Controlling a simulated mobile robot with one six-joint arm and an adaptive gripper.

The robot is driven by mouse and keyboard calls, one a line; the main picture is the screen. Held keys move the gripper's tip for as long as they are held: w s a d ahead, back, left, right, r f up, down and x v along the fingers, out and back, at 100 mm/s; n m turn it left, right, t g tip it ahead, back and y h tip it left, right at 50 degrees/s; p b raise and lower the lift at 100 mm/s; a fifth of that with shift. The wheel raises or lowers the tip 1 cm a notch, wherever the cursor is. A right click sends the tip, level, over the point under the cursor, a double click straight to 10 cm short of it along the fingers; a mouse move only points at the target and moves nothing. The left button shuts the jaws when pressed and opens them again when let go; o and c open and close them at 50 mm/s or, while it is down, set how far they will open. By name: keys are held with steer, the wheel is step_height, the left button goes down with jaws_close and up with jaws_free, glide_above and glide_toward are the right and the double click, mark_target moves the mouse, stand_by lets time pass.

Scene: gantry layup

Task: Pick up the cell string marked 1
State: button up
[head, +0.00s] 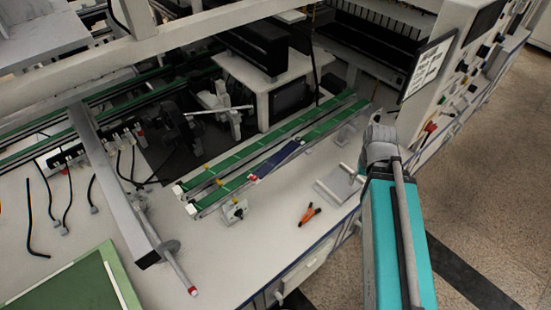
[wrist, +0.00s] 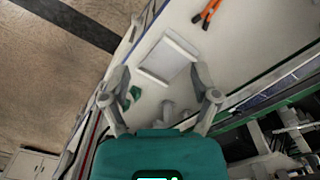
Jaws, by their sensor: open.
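A dark blue cell string (head: 277,161) lies lengthwise on the narrow green conveyor (head: 322,127), near its middle. No number on it is readable. In the wrist view a blue strip that looks like the cell string (wrist: 262,95) shows at the right, beside a green belt edge. My gripper (wrist: 160,76) is open, its two fingers spread wide with nothing held between them. It is over the bench edge, to the left of the blue strip in the wrist view and well apart from it. In the head view my teal arm is at the right and the fingers cannot be made out.
Orange-handled pliers (head: 309,214) lie on the white bench (head: 262,238). A pale flat block (head: 338,188) lies near the bench's front edge. A panel with a white sheet (head: 428,66) stands at the right. A second green belt (head: 232,164) runs alongside the conveyor.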

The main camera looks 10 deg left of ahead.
steer(key=shift+o, duration=0.6)
steer(key=shift+w+a, duration=0.25)
steer(key=shift+a, duration=0.05)
steer(key=w+a+r+m, duration=0.1)
steer(key=w+a+m, duration=0.2)
steer(key=a, duration=1.5)
steer(key=w+a+m+h+p, duration=0.1)
steer(key=w+a+m, duration=0.2)
steer(key=a, duration=1.5)
steer(key=shift+a+r+g+p, duration=0.3)
steer(key=shift+r, duration=0.05)
steer(key=shift+f, duration=0.15)
steer(key=b, duration=0.9)
glide_above(254, 176)
steer(key=a, duration=0.1)
step_height(254, 176, down, 8)
steer(key=shift+f, duration=0.15)
steer(key=shift+d+f+b, duration=0.25)
steer(key=shift+f+b, duration=0.95)
steer(key=shift+f, duration=0.1)
steer(key=shift+d+f+b, duration=0.2)
steer(key=shift+f+b, duration=0.95)
steer(key=shift+f, duration=0.1)
